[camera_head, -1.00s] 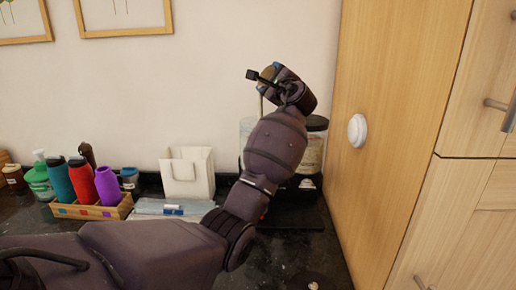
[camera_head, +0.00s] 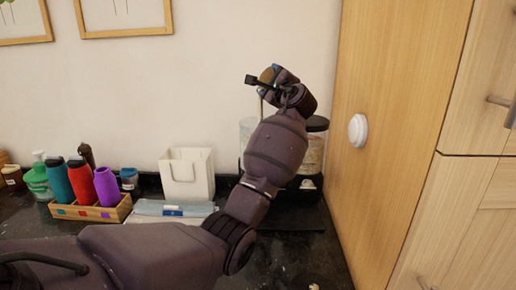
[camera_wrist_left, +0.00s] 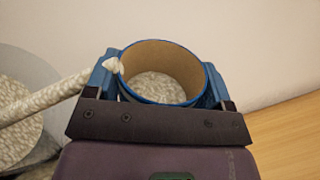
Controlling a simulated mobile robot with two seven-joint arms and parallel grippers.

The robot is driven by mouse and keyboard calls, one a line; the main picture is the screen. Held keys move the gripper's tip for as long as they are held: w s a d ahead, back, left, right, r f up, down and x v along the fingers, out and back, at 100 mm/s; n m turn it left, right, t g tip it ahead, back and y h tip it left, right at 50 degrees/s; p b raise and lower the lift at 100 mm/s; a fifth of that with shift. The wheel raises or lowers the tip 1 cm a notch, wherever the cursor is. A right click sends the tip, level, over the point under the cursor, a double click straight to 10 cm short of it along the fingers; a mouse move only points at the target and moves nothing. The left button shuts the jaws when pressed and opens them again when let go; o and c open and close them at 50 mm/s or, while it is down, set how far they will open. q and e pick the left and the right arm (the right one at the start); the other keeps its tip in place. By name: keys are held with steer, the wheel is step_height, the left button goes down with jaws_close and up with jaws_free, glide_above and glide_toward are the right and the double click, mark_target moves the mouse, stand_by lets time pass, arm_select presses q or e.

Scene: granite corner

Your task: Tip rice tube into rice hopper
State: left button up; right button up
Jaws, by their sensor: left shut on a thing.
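The rice tube (camera_wrist_left: 165,52) is brown inside with a blue rim; I look into its open mouth in the left wrist view, and pale rice shows inside. My left gripper (camera_wrist_left: 160,80) is shut on it, one blue finger on each side. A band of rice (camera_wrist_left: 55,97) runs from the tube's lip down to the left, over the round rice hopper (camera_wrist_left: 22,62), where more rice shows. In the head view the tube (camera_head: 267,76) is tilted high above the clear hopper (camera_head: 247,130), which my arm partly hides. My right gripper is out of view.
A second clear container with a dark lid (camera_head: 316,125) stands right of the hopper, close to the wooden cabinet side (camera_head: 390,130). A white bag-like holder (camera_head: 188,175), a flat clear pack (camera_head: 172,208) and a wooden tray (camera_head: 88,212) with coloured bottles stand to the left.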

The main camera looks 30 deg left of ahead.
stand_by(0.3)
arm_select(q)
steer(key=shift+f+n+b, duration=0.35)
steer(key=shift+n+b, duration=0.15)
steer(key=shift+s, duration=0.1)
stand_by(0.4)
steer(key=shift+a+f+n+b, duration=0.1)
steer(key=shift+f+n+b, duration=0.25)
steer(key=shift+n+b, duration=0.15)
stand_by(0.4)
steer(key=shift+s+f+n+y+b, duration=0.1)
steer(key=shift+f+n+y+b, duration=0.2)
steer(key=shift+f+n+b, duration=0.1)
steer(key=shift+f, duration=0.15)
stand_by(0.4)
steer(key=shift+s+f+n+g+b, duration=0.1)
steer(key=shift+f+n+g+b, duration=0.2)
steer(key=shift+n+b, duration=0.15)
steer(key=shift+a, duration=0.1)
stand_by(0.4)
